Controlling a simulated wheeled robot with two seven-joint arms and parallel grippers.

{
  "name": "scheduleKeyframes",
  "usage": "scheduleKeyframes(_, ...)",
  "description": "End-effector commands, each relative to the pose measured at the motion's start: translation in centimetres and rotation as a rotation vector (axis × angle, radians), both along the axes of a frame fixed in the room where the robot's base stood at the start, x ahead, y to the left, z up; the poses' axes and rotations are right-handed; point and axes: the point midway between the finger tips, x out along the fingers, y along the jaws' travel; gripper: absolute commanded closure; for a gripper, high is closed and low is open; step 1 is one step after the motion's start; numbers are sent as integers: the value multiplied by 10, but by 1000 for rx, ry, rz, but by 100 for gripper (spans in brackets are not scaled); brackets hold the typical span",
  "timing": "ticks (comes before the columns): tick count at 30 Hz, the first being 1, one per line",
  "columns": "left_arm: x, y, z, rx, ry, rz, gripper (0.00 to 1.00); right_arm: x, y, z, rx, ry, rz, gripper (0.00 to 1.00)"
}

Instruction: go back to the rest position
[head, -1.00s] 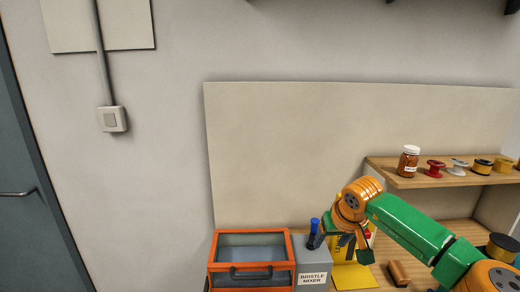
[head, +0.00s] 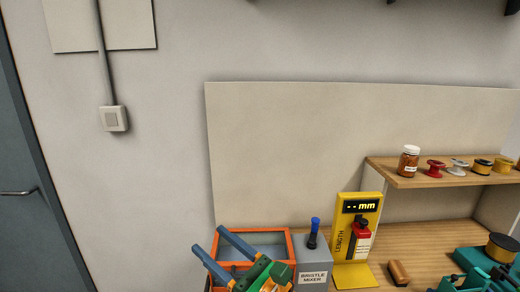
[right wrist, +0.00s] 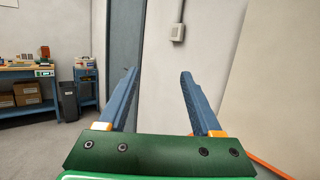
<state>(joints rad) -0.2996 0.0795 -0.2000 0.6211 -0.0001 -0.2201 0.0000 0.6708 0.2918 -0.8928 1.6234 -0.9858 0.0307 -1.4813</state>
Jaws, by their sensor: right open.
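My right gripper (head: 209,240) is open and empty in the head view. Its two blue fingers point up and to the left, in front of the orange-framed box at the bottom. My left gripper is in neither view.
The orange-framed box (head: 291,250) belongs beside the grey bristle mixer (head: 314,256) with its blue-topped lever. A yellow length gauge (head: 345,225), brown block (head: 398,273) and teal machine (head: 478,262) stand right. A shelf (head: 430,178) holds a jar and several spools.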

Motion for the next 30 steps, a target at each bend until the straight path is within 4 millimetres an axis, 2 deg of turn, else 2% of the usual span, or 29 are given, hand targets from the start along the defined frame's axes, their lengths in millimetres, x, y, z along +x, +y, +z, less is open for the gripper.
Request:
scheduleKeyframes(1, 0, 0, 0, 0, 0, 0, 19, 10, -38, -8, 355, 332, -111, 34)
scheduleKeyframes(2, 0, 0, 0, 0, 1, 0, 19, 16, -67, -21, 583, 538, -190, 34)
scheduleKeyframes(3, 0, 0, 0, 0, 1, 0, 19, 19, -102, -47, 846, 767, -288, 34)
scheduleKeyframes(5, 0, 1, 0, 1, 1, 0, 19, 10, -146, -91, 1180, 1034, -429, 34)
scheduleKeyframes(6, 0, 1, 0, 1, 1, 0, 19, -2, -168, -119, 1369, 1170, -519, 34)
scheduleKeyframes(9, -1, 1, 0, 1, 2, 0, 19, -42, -204, -177, 1741, 1401, -725, 34)
scheduleKeyframes(12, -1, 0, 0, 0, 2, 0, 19, -85, -225, -216, 2016, 1527, -912, 34)
scheduleKeyframes(17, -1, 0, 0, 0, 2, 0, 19, -153, -242, -255, 2353, 1611, -1200, 34)
scheduleKeyframes(18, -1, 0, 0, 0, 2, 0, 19, -170, -244, -262, -2368, -1579, 1243, 34)
scheduleKeyframes(24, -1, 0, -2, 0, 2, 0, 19, -245, -251, -286, -2120, -1220, 1277, 34)
scheduleKeyframes(30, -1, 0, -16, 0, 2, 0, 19, -237, -250, -364, -2092, -1222, 1318, 34)
